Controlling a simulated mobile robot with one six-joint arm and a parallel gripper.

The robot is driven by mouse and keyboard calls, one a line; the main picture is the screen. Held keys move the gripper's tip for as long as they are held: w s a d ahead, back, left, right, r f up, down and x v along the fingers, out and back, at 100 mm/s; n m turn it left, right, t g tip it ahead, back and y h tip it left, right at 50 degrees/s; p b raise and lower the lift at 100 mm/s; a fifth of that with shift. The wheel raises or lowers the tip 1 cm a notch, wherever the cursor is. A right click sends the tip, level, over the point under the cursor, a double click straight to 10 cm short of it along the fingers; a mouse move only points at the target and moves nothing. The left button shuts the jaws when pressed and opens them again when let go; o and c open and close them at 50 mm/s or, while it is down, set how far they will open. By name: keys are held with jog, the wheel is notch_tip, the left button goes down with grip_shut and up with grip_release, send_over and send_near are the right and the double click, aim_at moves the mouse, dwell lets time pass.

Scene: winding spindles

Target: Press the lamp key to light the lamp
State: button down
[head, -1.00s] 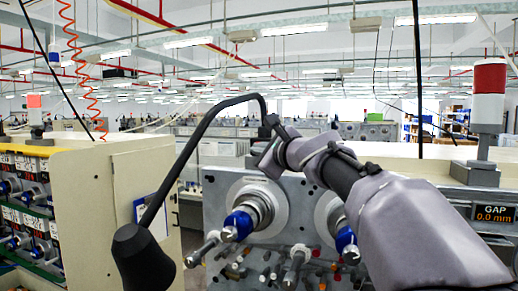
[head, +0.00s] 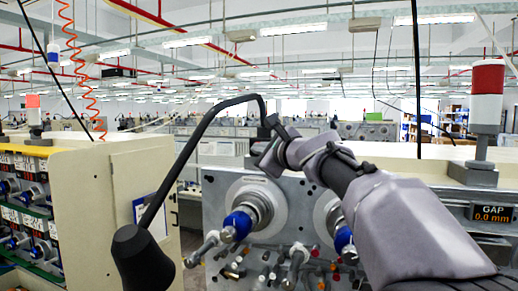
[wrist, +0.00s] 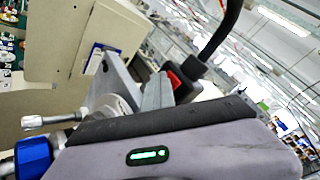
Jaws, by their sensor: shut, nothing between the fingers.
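A black gooseneck lamp (head: 197,137) bends over the machine in the head view, its cone-shaped shade (head: 143,257) hanging at lower left. The shade's underside is hidden, so I cannot tell whether it is lit. In the wrist view the lamp's black stem (wrist: 221,32) rises from a dark base. A red key (wrist: 173,79) in a dark housing shows beside that base. My gripper (wrist: 157,91) is shut and empty close to the key; I cannot tell whether it touches. In the head view my gripper (head: 267,150) is at the lamp's foot, its tips hard to make out.
The grey machine panel (head: 222,192) carries spindles with blue collars (head: 238,223) and several pegs below. A beige cabinet (head: 95,205) stands at left. At right are a red and white signal tower (head: 487,90) and a gap display (head: 493,214) reading 0.0 mm.

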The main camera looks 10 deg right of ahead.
jog(key=shift+s, duration=0.1)
jog(key=shift+s+a+b, duration=0.3)
jog(key=shift+s+a, duration=0.15)
jog(key=shift+s, duration=0.25)
jog(key=shift+s+a+b, duration=0.2)
jog(key=shift+s+a, duration=0.5)
jog(key=shift+s, duration=0.35)
jog(key=shift+s+a+b, duration=0.2)
jog(key=shift+s+a, duration=0.5)
jog(key=shift+s, duration=0.3)
